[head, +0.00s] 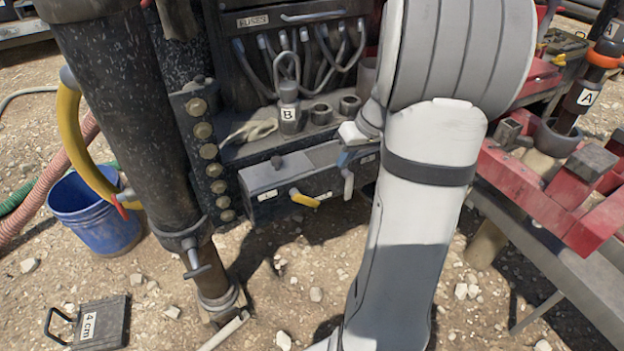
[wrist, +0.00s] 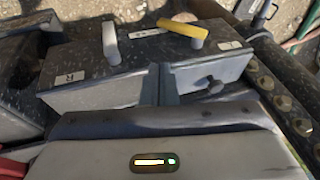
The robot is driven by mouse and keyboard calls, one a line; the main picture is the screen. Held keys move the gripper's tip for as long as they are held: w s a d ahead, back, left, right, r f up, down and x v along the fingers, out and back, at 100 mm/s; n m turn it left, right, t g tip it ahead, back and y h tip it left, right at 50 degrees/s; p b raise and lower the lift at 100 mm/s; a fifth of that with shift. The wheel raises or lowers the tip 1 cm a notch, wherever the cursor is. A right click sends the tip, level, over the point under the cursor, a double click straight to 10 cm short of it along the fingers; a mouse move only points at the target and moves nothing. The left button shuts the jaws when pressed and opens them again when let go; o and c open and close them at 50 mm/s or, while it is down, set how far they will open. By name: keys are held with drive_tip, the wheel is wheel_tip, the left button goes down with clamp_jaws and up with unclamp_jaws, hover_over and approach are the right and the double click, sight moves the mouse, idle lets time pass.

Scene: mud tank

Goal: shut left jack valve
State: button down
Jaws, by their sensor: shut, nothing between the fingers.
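The grey valve box (head: 265,178) has two levers on its front face. The left lever (head: 304,198) is yellow, by the L label, and lies nearly level, pointing right and slightly down. The right lever (head: 348,184) is white and hangs straight down. In the wrist view the box is upside down, with the yellow lever (wrist: 182,33) right of the white lever (wrist: 111,42). My gripper (head: 343,158) is over the box's right part. In the wrist view my gripper (wrist: 160,85) is shut and empty, its fingers short of both levers; contact with the box cannot be told.
A black knob (head: 277,161) sticks up from the box top. A thick black post (head: 130,110) with a bolted plate is left of the box. A blue bucket (head: 95,212) stands farther left. Gravel ground lies open in front.

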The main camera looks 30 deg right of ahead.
sight(304, 198)
drive_tip(key=b+x, duration=0.1)
drive_tip(key=x, duration=0.3)
drive_tip(key=a+b+x, duration=0.1)
drive_tip(key=x, duration=0.4)
drive_tip(key=s+b+x, duration=0.1)
drive_tip(key=x, duration=0.3)
drive_tip(key=shift+a, duration=0.4)
drive_tip(key=shift+s, duration=0.1)
